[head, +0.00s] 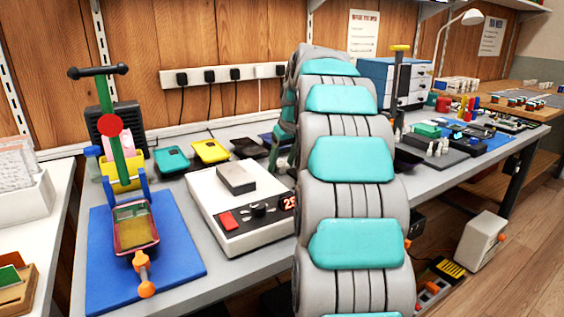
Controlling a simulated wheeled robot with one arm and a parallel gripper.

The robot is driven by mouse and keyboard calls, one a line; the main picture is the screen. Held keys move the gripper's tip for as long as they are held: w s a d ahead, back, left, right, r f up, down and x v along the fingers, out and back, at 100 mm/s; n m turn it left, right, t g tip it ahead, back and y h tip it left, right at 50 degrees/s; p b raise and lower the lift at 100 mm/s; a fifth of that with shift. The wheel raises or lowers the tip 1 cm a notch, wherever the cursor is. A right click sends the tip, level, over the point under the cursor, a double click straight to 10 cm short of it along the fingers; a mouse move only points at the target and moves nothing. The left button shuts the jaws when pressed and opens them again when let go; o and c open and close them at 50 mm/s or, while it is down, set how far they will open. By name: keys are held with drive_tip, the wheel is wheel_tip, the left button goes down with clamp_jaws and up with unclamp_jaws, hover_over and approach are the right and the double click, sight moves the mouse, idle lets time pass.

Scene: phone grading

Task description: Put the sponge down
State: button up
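My grey and teal arm rises through the middle of the head view and bends over at the top. Its far end passes behind its own nearer links, so my gripper is not visible, nor is anything it may hold. I cannot make out a sponge for certain. A yellow item with a pink part (125,171) stands at the back left of the bench, partly hidden by a green-posted stand (124,160); I cannot tell what it is.
The stand is on a blue mat (180,268) with a red-rimmed piece. A white heating plate (215,212) bears a grey block (236,178).

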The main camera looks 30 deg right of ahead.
drive_tip(key=shift+o, duration=0.8)
drive_tip(key=shift+r, duration=0.25)
drive_tip(key=v, duration=1.1)
drive_tip(key=shift+s+r, duration=0.15)
drive_tip(key=shift+r, duration=0.25)
